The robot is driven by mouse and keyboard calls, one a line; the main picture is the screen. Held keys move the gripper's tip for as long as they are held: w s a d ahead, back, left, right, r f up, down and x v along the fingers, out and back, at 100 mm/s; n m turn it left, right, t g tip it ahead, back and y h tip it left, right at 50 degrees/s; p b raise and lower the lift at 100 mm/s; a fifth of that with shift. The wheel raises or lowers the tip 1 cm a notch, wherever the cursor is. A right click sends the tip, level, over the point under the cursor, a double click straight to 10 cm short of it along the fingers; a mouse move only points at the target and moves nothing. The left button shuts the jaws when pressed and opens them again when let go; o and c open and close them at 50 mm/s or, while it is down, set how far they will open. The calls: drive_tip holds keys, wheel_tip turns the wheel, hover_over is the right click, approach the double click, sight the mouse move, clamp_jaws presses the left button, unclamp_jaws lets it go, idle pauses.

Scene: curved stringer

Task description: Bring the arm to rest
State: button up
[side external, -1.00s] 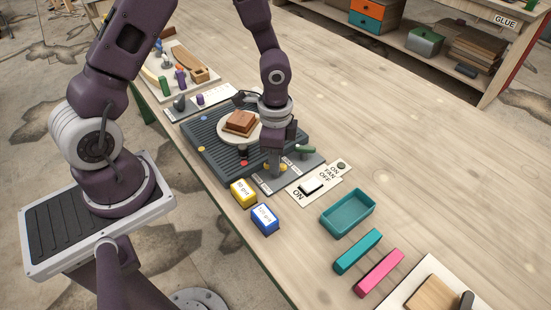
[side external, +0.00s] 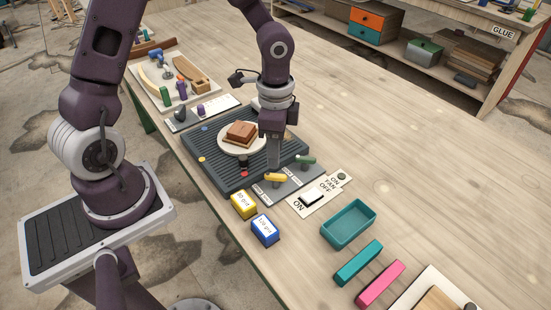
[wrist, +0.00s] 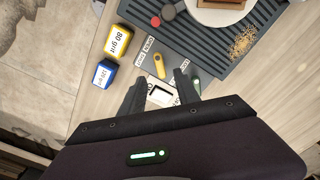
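My gripper (side external: 273,160) is above the grey control panel at the near right edge of the ribbed dark table. In the wrist view its two fingers (wrist: 160,78) are spread apart with nothing between them. A yellow handle (wrist: 159,65) lies on the panel just beyond the fingertips; it also shows in the side view (side external: 276,178), below the gripper and apart from it. A green handle (side external: 305,160) sits on the same panel to the right. A brown wooden block (side external: 241,131) rests on a round pale plate (side external: 228,146) over the ribbed table (side external: 205,171).
A yellow grit box (side external: 244,204) and a blue grit box (side external: 265,230) stand at the near edge. A white fan switch (side external: 311,196) lies beside the panel. A teal tray (side external: 348,223), teal bar (side external: 358,263) and pink bar (side external: 381,284) are further right.

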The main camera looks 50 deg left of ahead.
drive_tip(key=s+a+r+n+t+y, duration=0.1)
drive_tip(key=s+r+n+t, duration=0.2)
drive_tip(key=r, duration=0.4)
drive_tip(key=s+a+r+n+y, duration=0.15)
drive_tip(key=s+r, duration=0.25)
drive_tip(key=r, duration=0.4)
drive_tip(key=s+d+r+n+t+h, duration=0.2)
drive_tip(key=s+r+n, duration=0.2)
drive_tip(key=s, duration=0.6)
drive_tip(key=shift+d+r+n+t, duration=0.3)
drive_tip(key=shift+d+r+n, duration=0.1)
drive_tip(key=shift+r, duration=0.1)
